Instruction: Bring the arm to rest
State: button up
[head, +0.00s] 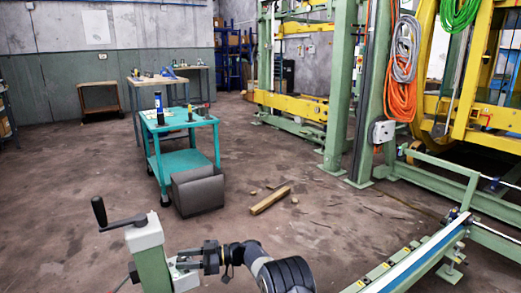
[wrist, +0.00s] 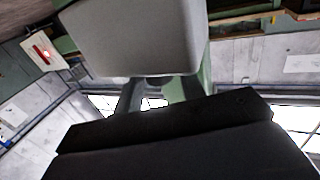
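My arm reaches in from the bottom of the head view, and my gripper (head: 187,262) is beside a pale green post (head: 152,262) with a grey head. A crank with a black handle (head: 99,211) sticks out to the left from the top of this post. In the wrist view, my gripper (wrist: 158,88) has two dark fingers standing apart, with light showing between them. A smooth grey block (wrist: 140,40) hides their tips. I see nothing clearly held, and cannot tell whether the fingers touch the block.
A teal cart (head: 182,120) with bottles and tools stands ahead, a dark grey box (head: 197,190) against it. A wooden beam (head: 270,200) lies on the floor. A green and yellow machine frame (head: 342,95) and a long rail (head: 425,250) fill the right. Floor at left is clear.

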jog(key=shift+r+m+t, duration=0.1)
jog(key=shift+m+t, duration=0.2)
jog(key=shift+t, duration=0.2)
jog(key=shift+s+m+t+p, duration=0.2)
jog(key=shift+m+t+p, duration=0.2)
jog(key=shift+m+t, duration=0.75)
jog(key=shift+s+m+t, duration=0.1)
jog(key=shift+m+t, duration=0.85)
jog(key=shift+t, duration=1.1)
